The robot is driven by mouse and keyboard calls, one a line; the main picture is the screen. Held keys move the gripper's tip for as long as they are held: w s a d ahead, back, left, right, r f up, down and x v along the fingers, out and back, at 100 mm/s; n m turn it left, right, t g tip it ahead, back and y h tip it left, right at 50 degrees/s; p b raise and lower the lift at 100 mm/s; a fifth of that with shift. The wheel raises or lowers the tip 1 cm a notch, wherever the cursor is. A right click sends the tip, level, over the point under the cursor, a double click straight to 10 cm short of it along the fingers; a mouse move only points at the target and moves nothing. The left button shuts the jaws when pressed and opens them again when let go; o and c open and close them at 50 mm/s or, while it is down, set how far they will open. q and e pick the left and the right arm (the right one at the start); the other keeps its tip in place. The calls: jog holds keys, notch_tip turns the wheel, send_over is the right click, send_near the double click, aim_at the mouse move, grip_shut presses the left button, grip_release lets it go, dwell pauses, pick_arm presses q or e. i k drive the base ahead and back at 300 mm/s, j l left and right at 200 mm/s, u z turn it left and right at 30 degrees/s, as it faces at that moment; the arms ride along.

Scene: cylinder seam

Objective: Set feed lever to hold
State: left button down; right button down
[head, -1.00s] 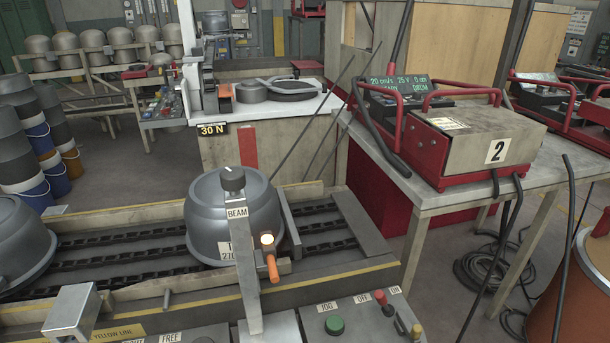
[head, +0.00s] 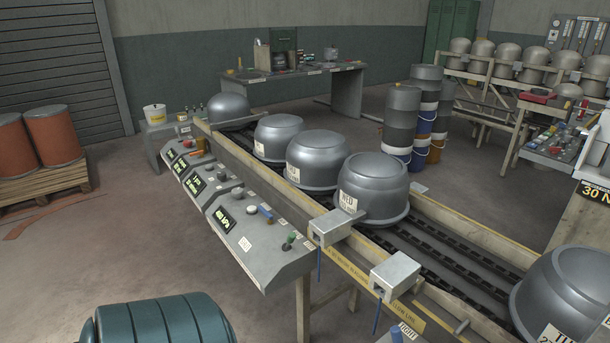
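A long grey control console (head: 240,222) runs along the near side of the conveyor. It carries dials, lit green displays and small levers. A short lever with a green knob (head: 289,241) stands near its right end, and a blue handle (head: 266,214) lies to its left. I cannot read a feed or hold mark, so I cannot tell which control is the feed lever. Neither of my grippers is in view.
Several grey domed shells (head: 372,188) sit on the conveyor's dark chain tracks (head: 440,250). Metal blocks (head: 395,274) stand on its near rail. A teal ribbed object (head: 165,322) is at the bottom left. Orange drums (head: 52,135) stand on a pallet; floor between is open.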

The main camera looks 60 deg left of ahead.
aim_at(292, 236)
jog(key=u, duration=1.9)
